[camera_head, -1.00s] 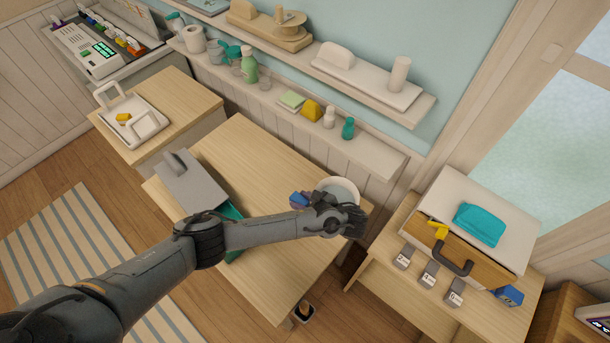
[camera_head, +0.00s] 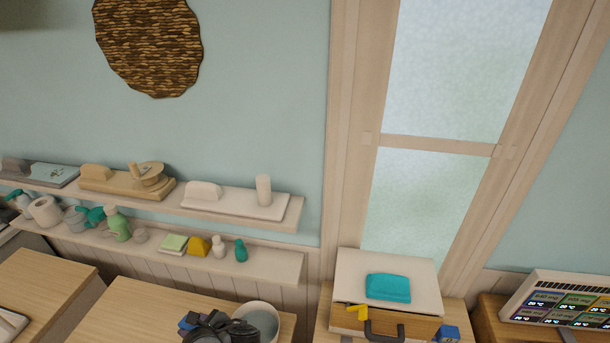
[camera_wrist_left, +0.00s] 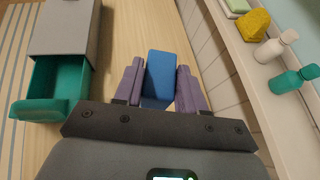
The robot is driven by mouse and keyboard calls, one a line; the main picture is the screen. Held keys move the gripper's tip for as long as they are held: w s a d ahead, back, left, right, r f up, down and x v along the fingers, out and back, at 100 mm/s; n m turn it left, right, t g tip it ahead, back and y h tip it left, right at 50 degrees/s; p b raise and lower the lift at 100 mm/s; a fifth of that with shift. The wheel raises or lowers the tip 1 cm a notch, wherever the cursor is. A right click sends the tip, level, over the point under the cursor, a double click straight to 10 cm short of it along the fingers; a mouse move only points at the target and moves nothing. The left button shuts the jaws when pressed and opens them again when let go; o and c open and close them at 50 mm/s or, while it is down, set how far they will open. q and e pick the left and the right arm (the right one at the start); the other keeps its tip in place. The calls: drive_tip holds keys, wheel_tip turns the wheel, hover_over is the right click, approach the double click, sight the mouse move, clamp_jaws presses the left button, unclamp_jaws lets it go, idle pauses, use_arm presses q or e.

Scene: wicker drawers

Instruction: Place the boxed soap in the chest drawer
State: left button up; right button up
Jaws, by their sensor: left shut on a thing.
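My left gripper (camera_wrist_left: 158,92) is shut on a blue box (camera_wrist_left: 158,72), probably the boxed soap, held between its two purple-grey fingers above the wooden table. In the head view the left gripper (camera_head: 222,330) shows at the bottom edge, beside a white bowl (camera_head: 265,320); a small bit of the blue box (camera_head: 187,321) shows at its left. The grey chest (camera_wrist_left: 68,28) stands at the left in the left wrist view. Its teal drawer (camera_wrist_left: 48,110) is pulled open and looks empty. The chest is outside the head view. My right gripper is not in view.
Shelves on the wall hold bottles, a yellow wedge (camera_head: 198,246) and a white tray (camera_head: 230,203). At right, a white-topped case (camera_head: 350,265) carries a teal pouch (camera_head: 388,288). Another blue box (camera_head: 448,334) lies beside it. Tabletop between gripper and chest is clear.

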use_arm(q)
drive_tip(key=s+d+r+m+t+h+p, duration=0.1)
drive_tip(key=d+r+m+t+h+p, duration=0.25)
drive_tip(key=d+r+m+h, duration=0.35)
drive_tip(key=s+d+r+m+t+h+p, duration=0.25)
drive_tip(key=r+m+p, duration=0.2)
drive_tip(key=r, duration=0.55)
drive_tip(key=a+r+m+h+p, duration=0.1)
drive_tip(key=a+r+p, duration=0.2)
drive_tip(key=r+p, duration=0.5)
drive_tip(key=p, duration=0.4)
drive_tip(key=shift+s+r+t, duration=0.15)
drive_tip(key=shift+t, duration=0.15)
